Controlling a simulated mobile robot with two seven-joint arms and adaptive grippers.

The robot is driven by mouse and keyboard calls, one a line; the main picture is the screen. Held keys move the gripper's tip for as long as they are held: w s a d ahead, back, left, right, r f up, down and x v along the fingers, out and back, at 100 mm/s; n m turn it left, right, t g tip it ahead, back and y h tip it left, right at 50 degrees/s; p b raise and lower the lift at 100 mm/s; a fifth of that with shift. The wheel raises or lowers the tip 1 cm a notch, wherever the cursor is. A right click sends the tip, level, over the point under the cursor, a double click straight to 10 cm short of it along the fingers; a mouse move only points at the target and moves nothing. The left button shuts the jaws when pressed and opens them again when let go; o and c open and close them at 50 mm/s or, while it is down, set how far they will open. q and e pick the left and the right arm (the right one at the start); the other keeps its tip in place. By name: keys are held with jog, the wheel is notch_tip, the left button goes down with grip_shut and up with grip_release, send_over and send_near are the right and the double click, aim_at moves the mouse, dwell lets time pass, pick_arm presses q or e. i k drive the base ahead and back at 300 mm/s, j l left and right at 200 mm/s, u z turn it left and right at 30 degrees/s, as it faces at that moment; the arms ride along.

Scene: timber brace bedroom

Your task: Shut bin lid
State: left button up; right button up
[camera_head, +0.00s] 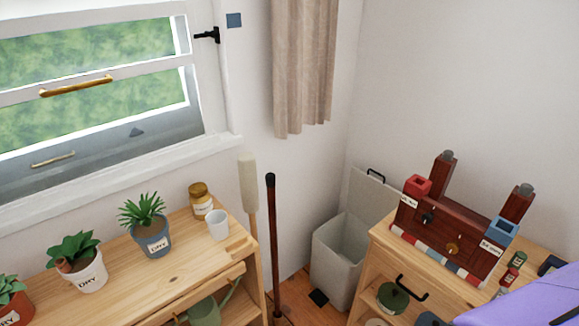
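A light grey bin (336,264) stands on the floor in the corner, between two wooden cabinets. Its lid (370,199) is open, tilted up and back toward the right wall, with a dark handle (376,175) at its top edge. The inside of the bin shows from above and looks empty as far as I can see. The lid's right part is close to the dark red rack on the right cabinet. Neither of my grippers is in view.
A wooden cabinet (185,262) with potted plants, a jar and a white cup stands left. Two long poles (272,240) stand between it and the bin. The right cabinet (375,250) bears a dark red rack (440,235). A purple surface (530,305) covers the lower right corner.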

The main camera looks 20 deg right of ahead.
aim_at(370, 199)
jog(key=z, duration=1.4)
